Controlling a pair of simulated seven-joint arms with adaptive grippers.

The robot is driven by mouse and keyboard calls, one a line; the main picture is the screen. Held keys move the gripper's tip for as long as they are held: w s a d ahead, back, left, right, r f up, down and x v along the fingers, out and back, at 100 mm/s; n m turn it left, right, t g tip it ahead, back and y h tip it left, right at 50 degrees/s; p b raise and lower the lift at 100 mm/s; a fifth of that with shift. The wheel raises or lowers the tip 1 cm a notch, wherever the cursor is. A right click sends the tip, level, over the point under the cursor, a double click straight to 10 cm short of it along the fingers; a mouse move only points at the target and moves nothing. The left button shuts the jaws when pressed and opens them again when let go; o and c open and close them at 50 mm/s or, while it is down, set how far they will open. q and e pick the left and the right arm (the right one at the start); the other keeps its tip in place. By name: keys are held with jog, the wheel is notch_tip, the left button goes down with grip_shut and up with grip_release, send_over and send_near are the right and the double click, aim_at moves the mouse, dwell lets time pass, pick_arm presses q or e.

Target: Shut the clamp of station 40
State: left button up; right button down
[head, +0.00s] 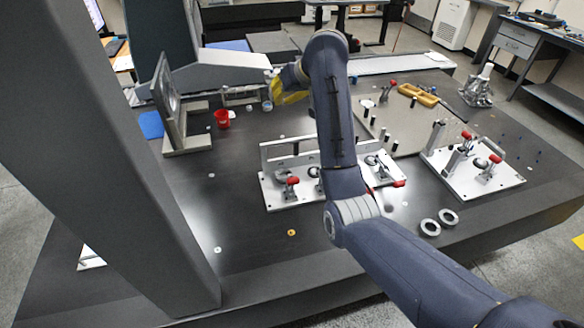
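White plates with red-tipped toggle clamps stand on the dark table. The middle plate (275,196) has a red-tipped clamp (291,188) at its left and another red tip (399,183) at its right, partly behind my arm. The right plate (460,178) has two clamps, one upright (464,142) and one lower (491,168). No station number is readable, so I cannot tell which is station 40. My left gripper is out of view.
A thick grey column (95,130) blocks the left. A grey angle fixture (172,110) and a red cup (222,118) stand at back left. A yellow-handled tool (418,95) lies on a plate behind. Two metal rings (430,227) lie at front right. The front left table is mostly clear.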

aim_at(292, 184)
jog(key=s+d+f+m+g+h, duration=0.15)
jog(key=s+f+h, duration=0.3)
jog(key=f, duration=0.75)
jog(key=shift+g+y, duration=0.25)
jog(key=x, duration=0.6)
jog(key=d+x, duration=0.1)
jog(key=x, duration=0.2)
jog(key=shift+s+f, duration=0.3)
jog(key=shift+f, duration=0.1)
jog(key=shift+s+d+f, duration=0.15)
jog(key=shift+s+f, duration=0.6)
jog(key=shift+f, duration=0.2)
jog(key=shift+s+d+f, duration=0.15)
jog(key=shift+s+f, duration=0.4)
jog(key=shift+s, duration=0.1)
jog(key=shift+s, duration=0.1)
